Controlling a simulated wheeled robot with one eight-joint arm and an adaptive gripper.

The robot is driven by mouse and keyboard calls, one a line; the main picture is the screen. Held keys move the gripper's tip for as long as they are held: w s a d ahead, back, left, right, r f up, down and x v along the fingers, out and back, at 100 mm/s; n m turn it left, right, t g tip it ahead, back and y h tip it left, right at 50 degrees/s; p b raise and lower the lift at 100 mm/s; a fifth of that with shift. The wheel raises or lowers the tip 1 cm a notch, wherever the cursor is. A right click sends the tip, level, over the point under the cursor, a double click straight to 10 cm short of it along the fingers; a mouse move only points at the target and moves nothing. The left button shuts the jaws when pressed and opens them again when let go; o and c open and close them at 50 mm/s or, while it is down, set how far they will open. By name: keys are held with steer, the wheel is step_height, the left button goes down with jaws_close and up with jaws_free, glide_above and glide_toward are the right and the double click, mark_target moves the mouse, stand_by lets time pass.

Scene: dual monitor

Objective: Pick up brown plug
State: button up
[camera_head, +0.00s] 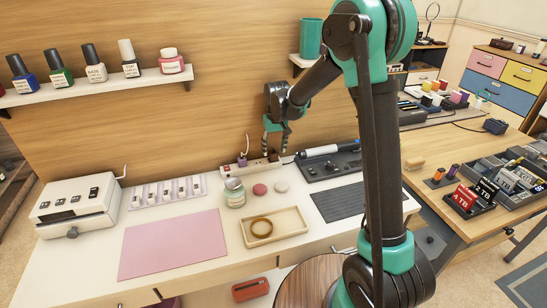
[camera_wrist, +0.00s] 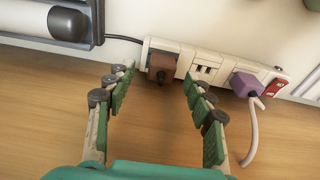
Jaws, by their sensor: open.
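The brown plug (camera_wrist: 162,66) sits in a white power strip (camera_wrist: 206,68) in the wrist view. My gripper (camera_wrist: 158,74) is open, with a green-padded finger on each side of the plug. The fingertips reach close to the strip, and I cannot tell whether they touch it. In the head view my gripper (camera_head: 276,138) points down at the back of the white desk, over the strip. The brown plug (camera_head: 274,156) shows only as a small dark patch there, partly hidden by the fingers.
A purple plug (camera_wrist: 243,83) with a white cord sits farther along the strip, by a red switch (camera_wrist: 272,88). A dark device with a white roller (camera_wrist: 68,24) lies nearby. A jar (camera_head: 234,193) and a tan tray (camera_head: 274,228) stand in front on the desk.

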mark_target(274, 152)
steer(key=shift+w+a+f, duration=0.1)
steer(key=shift+f, duration=0.65)
steer(key=shift+w+a+f, duration=0.1)
steer(key=shift+f, duration=0.65)
jaws_close()
